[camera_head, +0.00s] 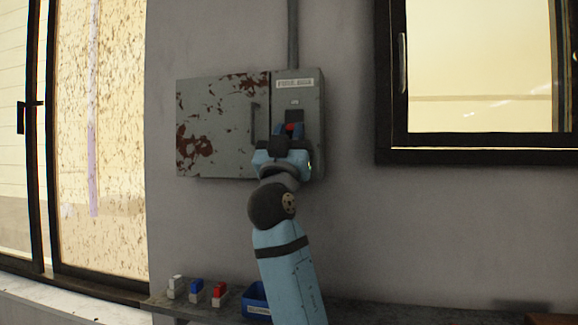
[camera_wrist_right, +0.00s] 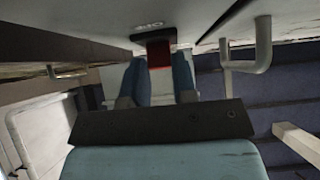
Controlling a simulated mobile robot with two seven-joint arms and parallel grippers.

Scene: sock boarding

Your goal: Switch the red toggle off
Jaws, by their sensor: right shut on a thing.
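The red toggle (camera_head: 290,127) is on the front of a grey fuse box (camera_head: 315,100) mounted on the wall. My right gripper (camera_head: 289,131) is at the toggle, its two blue fingers on either side of it. In the right wrist view the red toggle (camera_wrist_right: 159,54) sits between the blue fingertips of my right gripper (camera_wrist_right: 158,80), which is shut on it. A small dark plate with a light label shows just above the toggle. The lower part of the toggle is hidden by the gripper. My left gripper is not in view.
The box's rust-stained door (camera_head: 215,120) with a dark handle is at the left. A shelf (camera_head: 390,312) below holds small white, blue and red-topped pieces (camera_head: 197,290) and a blue bin (camera_head: 254,300). Windows flank the box; a conduit (camera_head: 292,35) runs up from it.

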